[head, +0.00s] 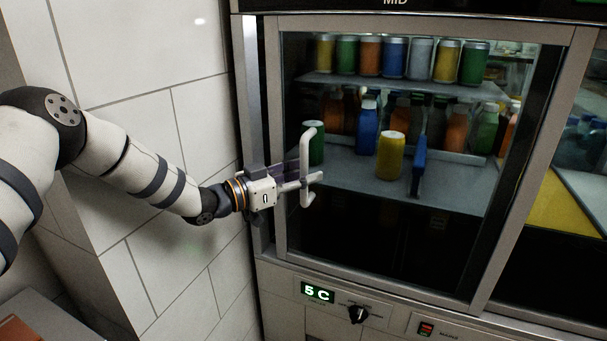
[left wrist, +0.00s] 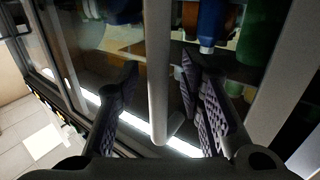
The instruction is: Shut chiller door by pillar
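The chiller door (head: 430,245) is a glass panel in a grey metal frame, beside the white tiled pillar (head: 150,60). It looks nearly in line with the cabinet front; I cannot tell how wide any gap is. Its pale vertical bar handle (head: 308,150) is on the left side. My left gripper (head: 316,178) reaches the handle from the left. In the left wrist view, the handle (left wrist: 158,75) stands between the two spread dark fingers (left wrist: 160,85), with space visible on both sides. My right gripper is out of view.
Cans and bottles stand on shelves (head: 330,80) behind the glass, with a yellow can (head: 391,155) in front. A lit "5 C" display (head: 318,292) and a black knob (head: 357,314) sit below. The tiled pillar stands close behind my left arm.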

